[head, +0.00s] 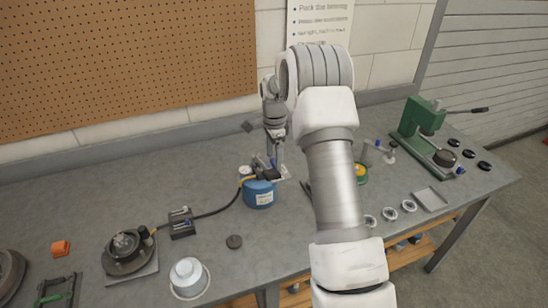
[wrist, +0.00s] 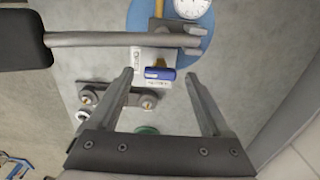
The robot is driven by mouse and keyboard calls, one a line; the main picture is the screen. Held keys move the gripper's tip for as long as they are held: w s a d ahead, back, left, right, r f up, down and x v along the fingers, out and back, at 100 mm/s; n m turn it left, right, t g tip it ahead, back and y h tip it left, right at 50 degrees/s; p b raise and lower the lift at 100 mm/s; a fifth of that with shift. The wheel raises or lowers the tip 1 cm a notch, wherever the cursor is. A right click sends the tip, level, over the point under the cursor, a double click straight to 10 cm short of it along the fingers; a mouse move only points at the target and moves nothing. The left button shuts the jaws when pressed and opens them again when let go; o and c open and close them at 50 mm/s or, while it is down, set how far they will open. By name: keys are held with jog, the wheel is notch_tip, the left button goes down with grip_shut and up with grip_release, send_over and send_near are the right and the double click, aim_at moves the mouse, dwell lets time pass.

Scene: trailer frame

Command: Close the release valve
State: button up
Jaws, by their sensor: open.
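A blue canister (head: 258,194) with a white label stands upright on the grey bench. Its blue top (wrist: 138,14) and a white-faced gauge (wrist: 190,7) show in the wrist view. My gripper (wrist: 159,76) is open and empty. The lever appears between its fingertips, slightly beyond them; I cannot tell whether they touch. In the head view my gripper (head: 277,170) is at the canister's top, partly covering the fittings there.
A grey bar with a black grip (wrist: 22,40) crosses the wrist view beside the canister. A black hose (head: 216,212) runs to a dark block (head: 182,223) at left. A green press (head: 424,130) stands at right. Open bench lies behind the canister.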

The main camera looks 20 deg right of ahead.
jog(key=shift+f, duration=0.25)
grip_shut()
dwell(0.3)
